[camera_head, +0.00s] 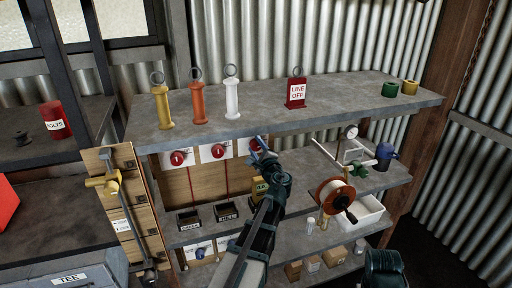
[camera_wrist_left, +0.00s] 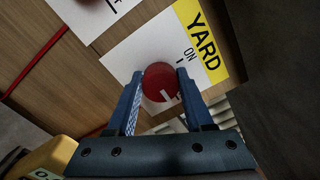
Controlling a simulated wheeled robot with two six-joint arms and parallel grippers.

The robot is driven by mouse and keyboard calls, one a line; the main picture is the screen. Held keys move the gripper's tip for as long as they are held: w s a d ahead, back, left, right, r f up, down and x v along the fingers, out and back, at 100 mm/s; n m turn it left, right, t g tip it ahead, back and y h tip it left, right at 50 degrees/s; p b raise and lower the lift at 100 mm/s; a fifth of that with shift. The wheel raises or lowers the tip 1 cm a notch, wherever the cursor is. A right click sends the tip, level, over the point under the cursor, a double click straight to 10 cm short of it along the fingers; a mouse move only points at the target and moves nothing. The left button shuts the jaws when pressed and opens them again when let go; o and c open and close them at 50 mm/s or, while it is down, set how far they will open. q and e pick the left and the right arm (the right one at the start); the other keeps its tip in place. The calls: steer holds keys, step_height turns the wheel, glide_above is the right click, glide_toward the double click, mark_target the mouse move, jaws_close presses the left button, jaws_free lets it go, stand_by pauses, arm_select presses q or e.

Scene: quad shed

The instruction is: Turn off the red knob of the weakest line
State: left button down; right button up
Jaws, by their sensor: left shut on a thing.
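Three red knobs on white plates are on the wooden board under the top shelf in the head view: a left knob (camera_head: 178,158), a middle knob (camera_head: 217,151) and a right knob (camera_head: 256,144). My left gripper (camera_head: 262,146) is at the right knob and partly covers it. In the left wrist view, its blue fingers (camera_wrist_left: 157,92) are shut on this red knob (camera_wrist_left: 160,80), one on each side. The plate (camera_wrist_left: 130,62) carries a yellow YARD label (camera_wrist_left: 203,42) and the word ON. A white mark shows on the knob; its exact setting is hard to read.
Dark boxes labelled CREEK (camera_head: 188,222) and HILL (camera_head: 226,212) stand below the first two knobs. A yellow device (camera_head: 260,187) is beside my left arm. An orange reel (camera_head: 333,193) stands to the right. A red LINE OFF tag (camera_head: 296,92) stands on the top shelf (camera_head: 350,92).

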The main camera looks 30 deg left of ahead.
arm_select(q)
steer(key=shift+c, duration=1.4)
jaws_free()
steer(key=v, duration=1.3)
steer(key=shift+s+d, duration=0.25)
steer(key=shift+d, duration=0.1)
steer(key=shift+f, duration=0.15)
steer(key=s+d+f+n+g+h+p, duration=0.1)
steer(key=s+d+f+n+g+h, duration=0.3)
steer(key=d+f, duration=0.25)
steer(key=s+d+f+n+g+h+p, duration=0.1)
steer(key=s+d+f+n+g+h, duration=0.25)
steer(key=d+f, duration=0.35)
steer(key=s+d+f+n+g+h, duration=0.1)
steer(key=s+d+f+g+h, duration=0.1)
steer(key=s+d, duration=0.3)
steer(key=s+d+f+n+g+h+p, duration=0.1)
steer(key=s+d+f+g+h, duration=0.1)
steer(key=s+d, duration=0.4)
steer(key=d+f+h, duration=0.1)
steer(key=d, duration=0.1)
steer(key=shift+d+g, duration=0.3)
steer(key=shift+g, duration=0.05)
